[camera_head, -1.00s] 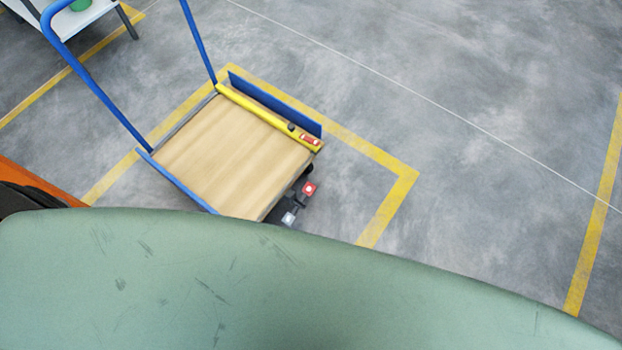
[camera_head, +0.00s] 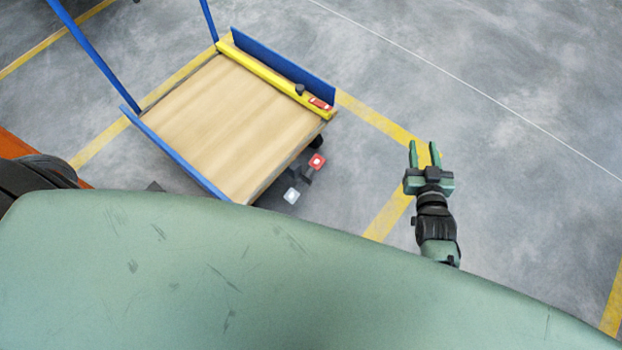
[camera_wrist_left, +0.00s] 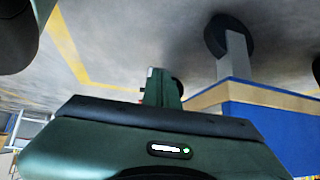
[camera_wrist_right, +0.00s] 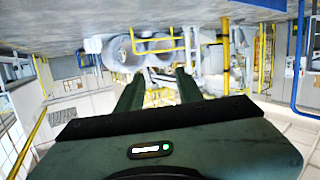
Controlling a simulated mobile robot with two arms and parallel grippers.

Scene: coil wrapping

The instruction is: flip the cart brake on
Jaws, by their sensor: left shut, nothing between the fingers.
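The cart (camera_head: 235,130) stands on the floor at left of centre in the head view, with a wooden deck and blue frame. At its near right corner are a red pedal (camera_head: 317,161) and a white pedal (camera_head: 291,196) on a dark mount. My left gripper (camera_wrist_left: 165,75) is shut and empty in the left wrist view, beside the cart's blue edge (camera_wrist_left: 270,125) and a caster (camera_wrist_left: 230,38). It is hidden in the head view. A bit of red shows by its fingers, mostly covered. My right gripper (camera_head: 424,150) is open and empty, right of the cart, apart from it.
A yellow bar (camera_head: 262,68) with a black knob and a small red part lies along the deck's far right edge, by a blue board (camera_head: 290,66). Yellow floor lines (camera_head: 385,125) run around the cart. The floor to the right is clear.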

